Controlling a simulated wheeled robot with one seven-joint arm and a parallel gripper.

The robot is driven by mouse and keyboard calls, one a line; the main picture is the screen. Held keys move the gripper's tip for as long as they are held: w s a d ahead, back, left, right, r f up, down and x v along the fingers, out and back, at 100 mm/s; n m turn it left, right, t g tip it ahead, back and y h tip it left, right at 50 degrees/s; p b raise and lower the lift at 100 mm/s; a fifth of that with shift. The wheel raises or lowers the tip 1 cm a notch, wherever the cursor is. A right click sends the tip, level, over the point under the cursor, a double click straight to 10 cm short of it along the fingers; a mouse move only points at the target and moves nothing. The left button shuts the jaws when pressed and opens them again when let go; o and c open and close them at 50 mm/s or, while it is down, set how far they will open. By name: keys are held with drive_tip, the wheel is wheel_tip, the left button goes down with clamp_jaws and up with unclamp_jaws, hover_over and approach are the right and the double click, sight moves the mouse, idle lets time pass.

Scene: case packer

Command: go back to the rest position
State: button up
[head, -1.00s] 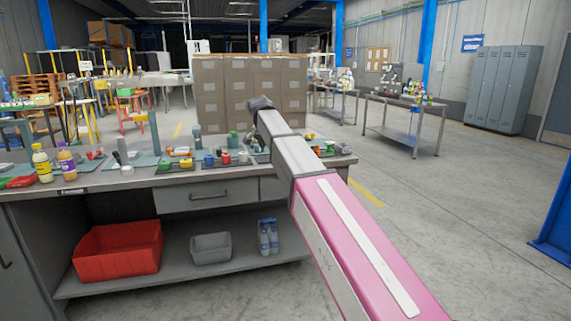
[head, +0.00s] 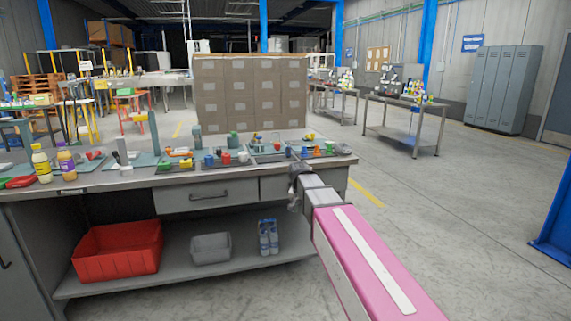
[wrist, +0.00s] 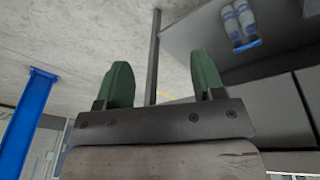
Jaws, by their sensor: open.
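My gripper shows in the wrist view (wrist: 162,88) with its two green fingers spread apart and nothing between them. In the head view the end of my arm is in front of the right end of the workbench (head: 140,181), below the level of its top. The fingers are too small to make out there. In the wrist view the picture is upside down, with the bench's lower shelf (wrist: 190,40) at the upper right and the grey floor (wrist: 70,40) at the upper left.
The bench top holds several small coloured parts, bottles and mats. Stacked cartons (head: 250,95) stand behind. A steel table (head: 405,105) is farther right.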

drive_tip(key=s+d+f+n, duration=0.1)
drive_tip(key=s+d+f, duration=0.3)
drive_tip(key=s+f, duration=0.2)
drive_tip(key=s+d+f+n+g+y, duration=0.1)
drive_tip(key=s+d+f, duration=0.2)
drive_tip(key=s+f, duration=0.3)
drive_tip(key=s+d+f+g, duration=0.1)
drive_tip(key=s+d+f, duration=0.3)
drive_tip(key=s+f, duration=0.2)
drive_tip(key=s, duration=0.2)
drive_tip(key=shift+s+d+f+n, duration=0.15)
drive_tip(key=shift+s+d+n, duration=0.2)
drive_tip(key=shift+s+n, duration=0.05)
